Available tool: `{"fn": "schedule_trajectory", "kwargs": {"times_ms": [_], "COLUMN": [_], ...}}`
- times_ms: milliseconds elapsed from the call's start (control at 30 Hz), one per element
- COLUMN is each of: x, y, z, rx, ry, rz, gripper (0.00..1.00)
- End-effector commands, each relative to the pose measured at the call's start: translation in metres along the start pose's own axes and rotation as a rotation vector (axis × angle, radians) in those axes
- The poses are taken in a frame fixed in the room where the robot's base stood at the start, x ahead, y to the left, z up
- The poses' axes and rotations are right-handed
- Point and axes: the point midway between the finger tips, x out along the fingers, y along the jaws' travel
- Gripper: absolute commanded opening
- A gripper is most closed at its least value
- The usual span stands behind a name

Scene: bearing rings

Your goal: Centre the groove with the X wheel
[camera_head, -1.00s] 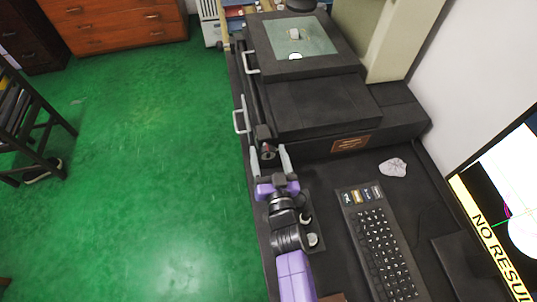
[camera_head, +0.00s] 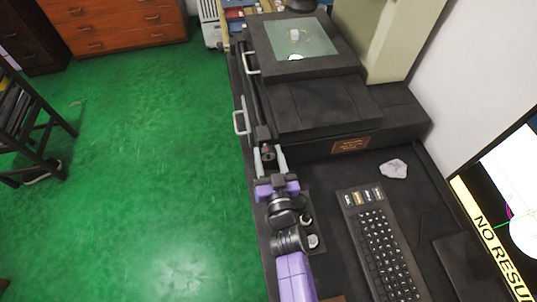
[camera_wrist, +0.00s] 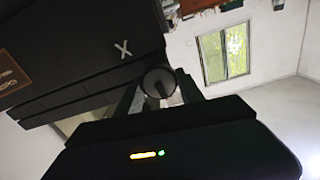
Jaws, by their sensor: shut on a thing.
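The X wheel (camera_wrist: 158,82) is a dark, round knob with a pale shaft end, beside a white X mark (camera_wrist: 123,49) on the machine's dark side in the wrist view. My gripper (camera_head: 270,158) is shut on the wheel, one finger on each side of it. In the head view the wheel (camera_head: 267,152) shows small and reddish between the fingers. The glass stage (camera_head: 301,46) on top of the machine carries a small pale part (camera_head: 294,35). The screen (camera_head: 507,200) at the right shows a white disc, a green line, a magenta mark and "NO RESU…" on a yellow band.
A keyboard (camera_head: 376,240), a pale crumpled cloth or stone (camera_head: 393,169) and a small joystick panel (camera_head: 313,241) are on the dark bench. Two pale handles (camera_head: 241,122) stick out along the machine's left edge.

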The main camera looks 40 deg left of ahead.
Motion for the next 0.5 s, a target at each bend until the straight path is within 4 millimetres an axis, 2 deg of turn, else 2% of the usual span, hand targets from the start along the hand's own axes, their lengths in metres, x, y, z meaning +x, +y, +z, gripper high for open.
{"fn": "schedule_trajectory", "kwargs": {"times_ms": [500], "x": [0.0002], "y": [-0.0011], "z": [0.0012], "rx": [-0.410], "ry": [0.002], "rz": [0.001], "gripper": [0.04]}}
